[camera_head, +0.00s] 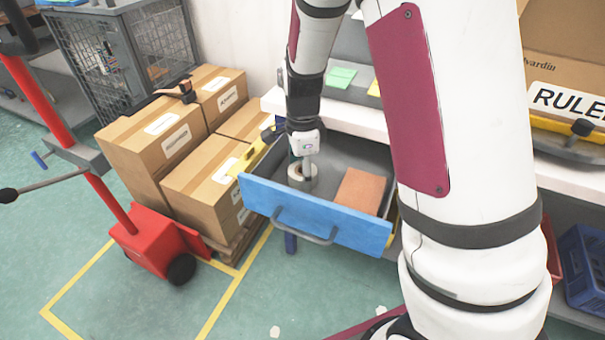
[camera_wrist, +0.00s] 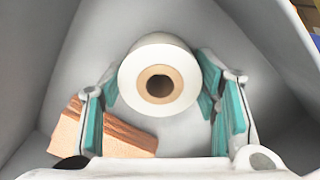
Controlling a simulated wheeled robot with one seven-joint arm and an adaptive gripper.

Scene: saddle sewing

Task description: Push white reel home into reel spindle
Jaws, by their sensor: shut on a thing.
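The white reel (camera_wrist: 134,72) has a brown core with a dark hole and lies between the teal-padded fingers of my gripper (camera_wrist: 159,88) in the wrist view. My gripper is shut on it. In the head view my gripper (camera_head: 305,160) reaches down into the open drawer, and the reel (camera_head: 302,183) shows partly beneath it, near the drawer's left end. I cannot make out the reel spindle in either view. The reel's underside is hidden, so I cannot tell whether it rests on anything.
The open blue-fronted drawer (camera_head: 262,197) has walls close around my gripper. A brown block (camera_head: 360,190) lies to the right of the reel in the head view. Stacked cardboard boxes (camera_head: 190,165) stand left of the drawer. A white worktop edge (camera_head: 352,120) runs behind it.

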